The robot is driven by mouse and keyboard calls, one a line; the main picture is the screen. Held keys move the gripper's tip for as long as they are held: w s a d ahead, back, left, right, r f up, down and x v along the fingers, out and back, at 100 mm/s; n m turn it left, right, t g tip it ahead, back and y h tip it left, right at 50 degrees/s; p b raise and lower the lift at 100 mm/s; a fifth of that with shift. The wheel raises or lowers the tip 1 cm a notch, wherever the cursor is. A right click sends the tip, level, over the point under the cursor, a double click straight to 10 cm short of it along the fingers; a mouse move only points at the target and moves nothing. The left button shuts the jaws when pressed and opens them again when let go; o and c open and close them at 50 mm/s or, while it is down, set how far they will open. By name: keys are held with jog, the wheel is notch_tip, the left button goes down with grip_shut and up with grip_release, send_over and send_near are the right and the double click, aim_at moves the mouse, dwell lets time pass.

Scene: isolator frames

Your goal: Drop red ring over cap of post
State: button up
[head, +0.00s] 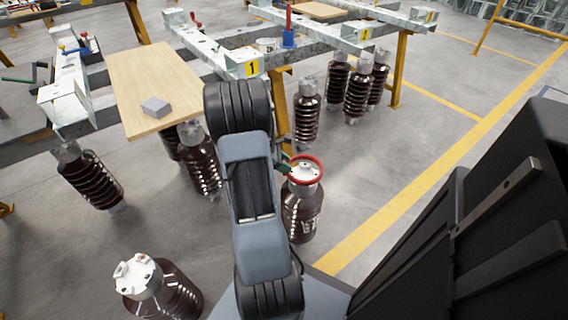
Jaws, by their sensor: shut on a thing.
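The red ring (308,184) shows right of my arm, around the outline of the pale metal cap (304,171) of a brown ribbed post (301,215). The post stands upright on the floor. From this angle I cannot tell whether the ring hovers just above the cap or rests around it. My gripper (287,165) is at the ring's left edge, shut on the ring. Most of the gripper is hidden behind my arm, and only a small dark and green part shows.
Another capped post (160,290) stands at the lower left. Several brown posts, one here (306,115), stand around a steel frame with yellow legs (278,110). A wooden board (150,75) holds a grey block (155,106). Floor right of the ringed post is clear to a yellow line (385,225).

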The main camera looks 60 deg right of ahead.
jog(key=shift+f+b, duration=1.45)
jog(key=shift+f, duration=1)
jog(key=shift+r, duration=0.2)
jog(key=shift+r+p, duration=2)
jog(key=shift+p, duration=0.1)
jog(key=shift+p, duration=0.45)
dwell(0.9)
jog(key=shift+f+b, duration=1.25)
jog(key=shift+f, duration=0.6)
